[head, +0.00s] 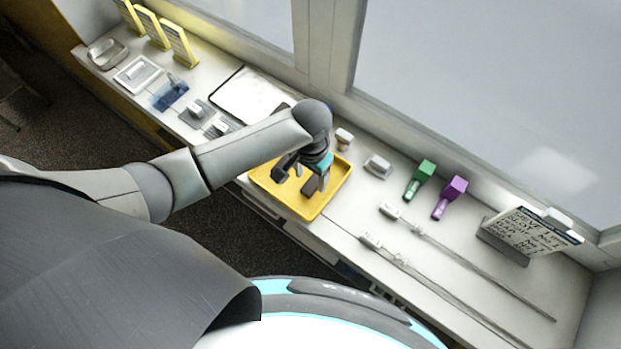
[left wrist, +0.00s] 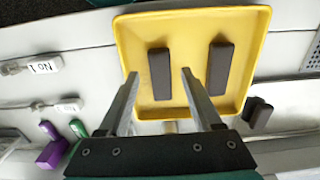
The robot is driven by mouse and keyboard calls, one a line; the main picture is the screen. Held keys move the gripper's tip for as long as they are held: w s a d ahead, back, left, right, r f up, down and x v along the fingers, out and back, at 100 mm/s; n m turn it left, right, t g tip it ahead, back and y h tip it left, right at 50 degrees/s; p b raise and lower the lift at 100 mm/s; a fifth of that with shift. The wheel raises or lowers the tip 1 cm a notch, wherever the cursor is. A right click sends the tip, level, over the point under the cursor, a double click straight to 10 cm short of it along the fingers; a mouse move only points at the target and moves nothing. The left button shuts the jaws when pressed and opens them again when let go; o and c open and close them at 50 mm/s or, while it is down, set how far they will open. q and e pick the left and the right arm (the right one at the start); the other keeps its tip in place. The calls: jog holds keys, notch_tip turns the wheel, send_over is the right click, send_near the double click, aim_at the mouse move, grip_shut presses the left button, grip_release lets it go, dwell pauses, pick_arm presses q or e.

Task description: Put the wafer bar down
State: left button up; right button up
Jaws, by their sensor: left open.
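A yellow tray (head: 333,193) stands on the white counter, and it fills the upper middle of the left wrist view (left wrist: 247,30). Two dark brown bars lie in it, side by side and apart: a left bar (left wrist: 160,74) and a right bar (left wrist: 220,66). I cannot tell which is the wafer bar. My left gripper (head: 298,182) is over the tray, pointing down. Its fingers (left wrist: 160,75) are spread, with the left bar between the tips in the left wrist view; no contact is visible. The arm hides part of the tray in the head view. My right gripper is not in view.
A dark block (left wrist: 258,112) lies beside the tray. Green (head: 420,178) and purple (head: 450,195) blocks and long thin rods (head: 470,261) lie to the right. A lettered sign (head: 530,232) stands far right. A window frame (head: 325,50) rises behind the counter.

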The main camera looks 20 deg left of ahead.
aim_at(312, 189)
pick_arm(q)
notch_tip(312, 189, up, 9)
jog(key=p, duration=0.1)
jog(key=shift+f, duration=0.1)
dwell(0.6)
jog(key=s+d+r+t+h, duration=0.1)
jog(key=s+d+t+h, duration=0.15)
jog(key=s, duration=0.35)
jog(key=s+a+r+n+t+y, duration=0.1)
jog(key=s+a+r+n+y, duration=0.15)
jog(key=s+a, duration=0.55)
notch_tip(312, 189, down, 32)
jog(key=r+g+b, duration=0.1)
jog(key=b, duration=0.8)
jog(key=s+a+f+b, duration=0.1)
jog(key=s+f+b, duration=0.3)
jog(key=s+f, duration=0.3)
jog(key=s+a+f+g+b, duration=0.1)
jog(key=s+f+b, duration=0.4)
jog(key=f, duration=1)
jog(key=s+a+m, duration=0.1)
jog(key=s, duration=0.2)
jog(key=shift+s+a+f, duration=0.25)
jog(key=shift+f, duration=0.1)
